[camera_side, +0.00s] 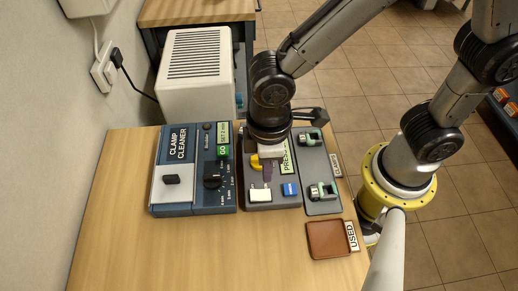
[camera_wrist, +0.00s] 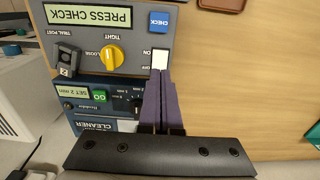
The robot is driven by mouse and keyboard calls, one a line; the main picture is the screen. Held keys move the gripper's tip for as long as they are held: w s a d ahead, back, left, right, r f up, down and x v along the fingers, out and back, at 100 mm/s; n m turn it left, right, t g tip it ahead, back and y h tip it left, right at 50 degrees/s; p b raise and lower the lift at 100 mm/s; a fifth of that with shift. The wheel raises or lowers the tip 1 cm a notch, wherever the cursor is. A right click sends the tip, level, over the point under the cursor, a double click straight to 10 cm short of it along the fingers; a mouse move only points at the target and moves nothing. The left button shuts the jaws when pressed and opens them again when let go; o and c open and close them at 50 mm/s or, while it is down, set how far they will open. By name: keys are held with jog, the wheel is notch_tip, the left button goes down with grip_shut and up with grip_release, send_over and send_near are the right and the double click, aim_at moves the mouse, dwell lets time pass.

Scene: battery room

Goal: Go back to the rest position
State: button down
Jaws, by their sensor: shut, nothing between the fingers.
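My gripper (camera_side: 267,177) is shut and empty, pointing down over the grey press check panel (camera_side: 272,207). In the wrist view its purple fingers (camera_wrist: 160,73) lie together, with their tips at the edge of the white switch (camera_wrist: 160,59) marked ON. I cannot tell whether they touch it. In the side view the gripper partly hides the yellow knob (camera_side: 256,162); the white switch (camera_side: 260,195) and blue button (camera_side: 290,189) show in front.
The blue clamp cleaner (camera_side: 195,195) stands left of the panel. A grey plate (camera_side: 318,165) with two green-and-grey clamps is on the right. A brown tray (camera_side: 328,240) labelled USED sits at front right. A white vented box (camera_side: 197,75) stands behind. The front-left table is clear.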

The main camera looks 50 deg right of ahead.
jog(key=w+d+r+m+t+y, duration=0.1)
jog(key=w+d+r+m+t, duration=0.35)
jog(key=d+r, duration=0.7)
jog(key=s+d+r+m+t+h, duration=0.1)
jog(key=s+d+r+m, duration=0.2)
jog(key=s+d, duration=0.6)
jog(key=shift+s+d+m, duration=0.2)
jog(key=shift+d+m, duration=0.55)
jog(key=shift+d, duration=0.1)
